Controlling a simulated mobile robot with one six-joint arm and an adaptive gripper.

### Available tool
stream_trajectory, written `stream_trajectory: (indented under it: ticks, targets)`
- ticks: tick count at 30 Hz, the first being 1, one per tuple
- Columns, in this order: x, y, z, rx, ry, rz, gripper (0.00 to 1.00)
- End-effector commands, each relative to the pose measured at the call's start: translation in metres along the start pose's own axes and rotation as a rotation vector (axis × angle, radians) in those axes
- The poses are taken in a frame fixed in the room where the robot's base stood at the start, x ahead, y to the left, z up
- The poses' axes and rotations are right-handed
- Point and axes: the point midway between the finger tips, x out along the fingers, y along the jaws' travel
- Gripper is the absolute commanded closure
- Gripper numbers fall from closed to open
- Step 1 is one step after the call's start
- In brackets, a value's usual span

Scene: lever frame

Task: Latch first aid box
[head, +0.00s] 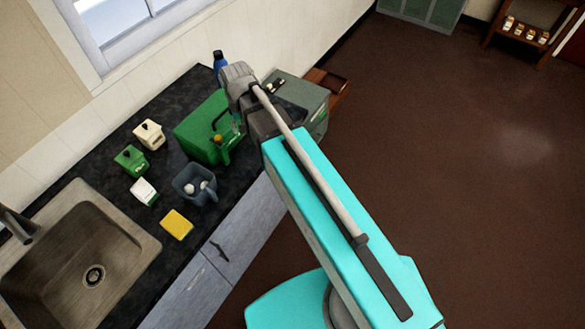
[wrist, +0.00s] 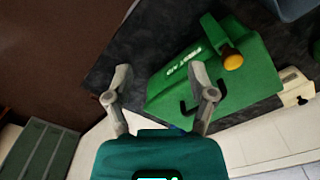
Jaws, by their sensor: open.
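The green first aid box (head: 195,128) stands on the dark counter. Its white lettering faces up in the wrist view (wrist: 172,92). An orange-yellow knob (wrist: 233,61) sits on it beside a raised green piece (wrist: 211,30); the knob also shows in the head view (head: 217,138). A thin black handle (wrist: 184,107) is on the box close to my right finger. I cannot tell whether the latch is fastened. My gripper (wrist: 160,74) is open and empty, its right finger over the near edge of the box.
A blue bottle (head: 218,62) stands behind.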

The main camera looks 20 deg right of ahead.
Motion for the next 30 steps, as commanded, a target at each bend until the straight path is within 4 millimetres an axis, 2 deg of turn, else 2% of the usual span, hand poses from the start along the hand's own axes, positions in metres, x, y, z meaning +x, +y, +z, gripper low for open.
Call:
stream_trajectory:
  ticks: [1,30]
  targets:
    - [0.009,0.005,0.003,0.0,0.0,0.0,0.28]
    - [0.089,0.08,0.042,-0.021,0.0,0.0,0.28]
